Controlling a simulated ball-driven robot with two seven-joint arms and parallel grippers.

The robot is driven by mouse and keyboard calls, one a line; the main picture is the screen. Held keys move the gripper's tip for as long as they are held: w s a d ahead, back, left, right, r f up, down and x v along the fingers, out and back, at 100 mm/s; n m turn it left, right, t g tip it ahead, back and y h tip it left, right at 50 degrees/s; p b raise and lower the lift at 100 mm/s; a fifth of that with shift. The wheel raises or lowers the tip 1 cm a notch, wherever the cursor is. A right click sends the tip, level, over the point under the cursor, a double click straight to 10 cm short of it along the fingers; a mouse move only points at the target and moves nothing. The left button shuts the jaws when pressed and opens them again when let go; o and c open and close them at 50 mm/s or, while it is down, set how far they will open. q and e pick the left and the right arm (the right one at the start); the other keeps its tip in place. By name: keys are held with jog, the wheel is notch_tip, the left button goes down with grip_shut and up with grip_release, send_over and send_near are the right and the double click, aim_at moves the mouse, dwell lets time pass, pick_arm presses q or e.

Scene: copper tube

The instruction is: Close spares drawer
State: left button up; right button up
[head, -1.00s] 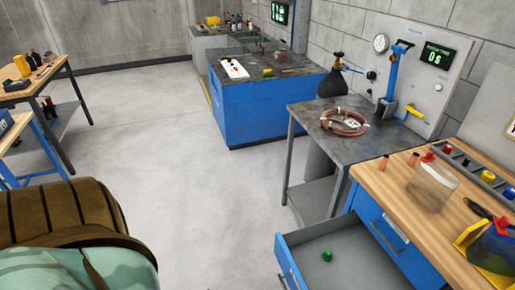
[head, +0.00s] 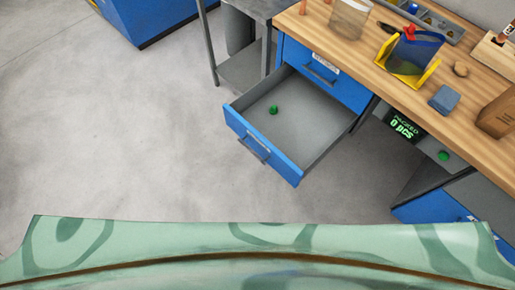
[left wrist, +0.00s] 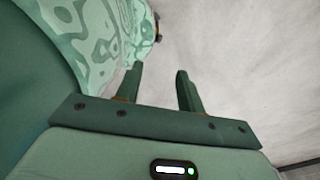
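The spares drawer (head: 325,133) is pulled well out from the blue cabinet under the wooden workbench, in the middle of the head view. Its blue front has a bar handle (head: 254,150). A small green object (head: 273,110) lies on the drawer's grey floor. A closed drawer (head: 326,74) with its own handle sits above it. My left gripper (left wrist: 158,82) shows only in the left wrist view, fingers apart with nothing between them, over the grey floor beside my body. It is away from the drawer. My right gripper is not in view.
The wooden workbench (head: 372,66) carries a clear container (head: 350,18), a yellow holder (head: 388,62) and a blue block (head: 445,99). A counter display (head: 404,126) hangs under its edge. Grey floor (head: 120,140) lies clear left of the drawer.

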pick_arm(q)
jog(key=shift+s, duration=0.3)
